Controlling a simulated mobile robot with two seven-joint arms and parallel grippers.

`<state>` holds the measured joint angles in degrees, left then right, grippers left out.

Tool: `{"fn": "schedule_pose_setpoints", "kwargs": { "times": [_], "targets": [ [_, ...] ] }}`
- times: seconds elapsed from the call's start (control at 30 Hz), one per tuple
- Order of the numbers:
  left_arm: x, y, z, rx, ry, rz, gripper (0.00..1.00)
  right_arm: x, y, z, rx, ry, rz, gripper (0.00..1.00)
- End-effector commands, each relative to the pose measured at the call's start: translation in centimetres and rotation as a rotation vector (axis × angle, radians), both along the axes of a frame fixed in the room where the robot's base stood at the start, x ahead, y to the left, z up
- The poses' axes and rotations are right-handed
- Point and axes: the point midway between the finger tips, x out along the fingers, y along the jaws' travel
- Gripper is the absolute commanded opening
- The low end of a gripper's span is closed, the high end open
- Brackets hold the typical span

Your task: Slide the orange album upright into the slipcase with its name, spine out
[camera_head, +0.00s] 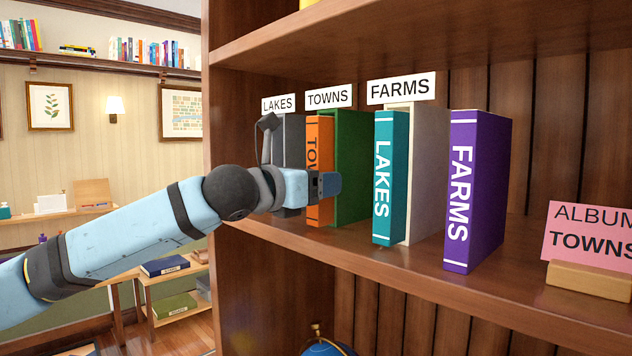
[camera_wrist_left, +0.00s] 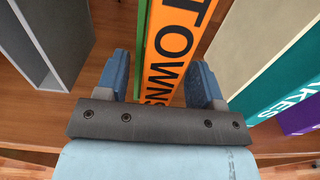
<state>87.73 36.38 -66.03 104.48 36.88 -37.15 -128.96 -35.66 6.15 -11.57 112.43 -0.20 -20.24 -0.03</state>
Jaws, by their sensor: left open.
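The orange album (camera_head: 319,145) stands upright with its TOWNS spine facing out, at the mouth of the green slipcase (camera_head: 350,165) under the TOWNS label (camera_head: 329,96). The green wall shows beside it; how deep it sits is hard to tell. My left gripper (camera_head: 318,187) is at the lower part of the spine and hides some of it. In the left wrist view its open fingers (camera_wrist_left: 163,82) stand one on each side of the orange spine (camera_wrist_left: 178,40), with gaps visible. My right gripper is not in view.
Left stands the grey LAKES slipcase (camera_head: 294,135), its front open in the wrist view. Right, a teal LAKES album (camera_head: 390,180) stands at the cream FARMS slipcase (camera_head: 428,170). A purple FARMS album (camera_head: 478,190) and a pink card (camera_head: 592,232) stand further right. The shelf above limits height.

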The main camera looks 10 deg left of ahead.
Motion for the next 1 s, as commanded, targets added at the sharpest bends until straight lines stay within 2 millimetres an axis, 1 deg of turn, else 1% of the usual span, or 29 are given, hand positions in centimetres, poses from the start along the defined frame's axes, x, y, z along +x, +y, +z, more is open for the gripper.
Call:
{"fn": "schedule_pose_setpoints", "kwargs": {
  "times": [0.17, 0.27, 0.5, 0.6, 0.7, 0.8, 1.0],
  "targets": [
    [-1.4, 1.2, -0.1, 0.001, -0.004, 0.002, 0.61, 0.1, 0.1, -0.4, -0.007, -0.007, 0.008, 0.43],
    [-3.0, 2.5, -0.1, 0.001, -0.006, 0.002, 0.61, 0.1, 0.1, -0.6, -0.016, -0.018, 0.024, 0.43],
    [-7.5, 5.9, -0.1, 0.000, -0.005, 0.003, 0.61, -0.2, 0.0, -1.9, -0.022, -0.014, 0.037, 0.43],
    [-8.9, 7.0, 0.0, 0.000, -0.006, 0.001, 0.61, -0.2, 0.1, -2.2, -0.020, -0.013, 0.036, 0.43],
    [-10.0, 7.8, 0.1, -0.001, -0.006, 0.001, 0.61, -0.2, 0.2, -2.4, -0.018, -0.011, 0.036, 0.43],
    [-10.6, 8.3, 0.1, -0.001, -0.004, 0.001, 0.61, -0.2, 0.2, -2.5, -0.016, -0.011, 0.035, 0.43],
    [-11.0, 8.5, 0.1, -0.001, -0.003, -0.001, 0.61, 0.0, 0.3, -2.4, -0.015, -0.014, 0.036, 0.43]
  ]
}}
